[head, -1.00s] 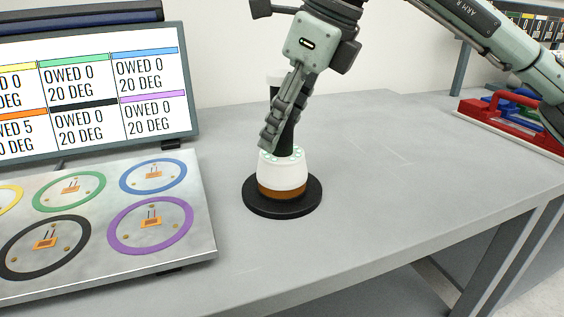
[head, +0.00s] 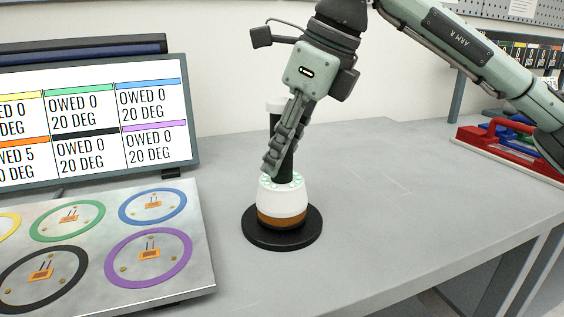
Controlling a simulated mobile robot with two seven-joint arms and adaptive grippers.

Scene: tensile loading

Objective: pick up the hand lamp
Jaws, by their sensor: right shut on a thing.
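The hand lamp (head: 283,199) stands upright, with a white head ringed by small green lights, an orange-brown band below it and a black handle above with a pale cap. Its lower end is at a round black base (head: 283,238) on the grey bench. I cannot tell whether it touches the base or is just above it. My right gripper (head: 274,165) comes down from above and is shut on the black handle, its fingers covering part of it. My left gripper is not in view.
A metal plate with coloured rings (head: 205,240) lies at the left, below a screen (head: 190,110) with coloured labels. A red-handled item (head: 510,140) sits at the back right. The bench (head: 400,220) right of the lamp is clear.

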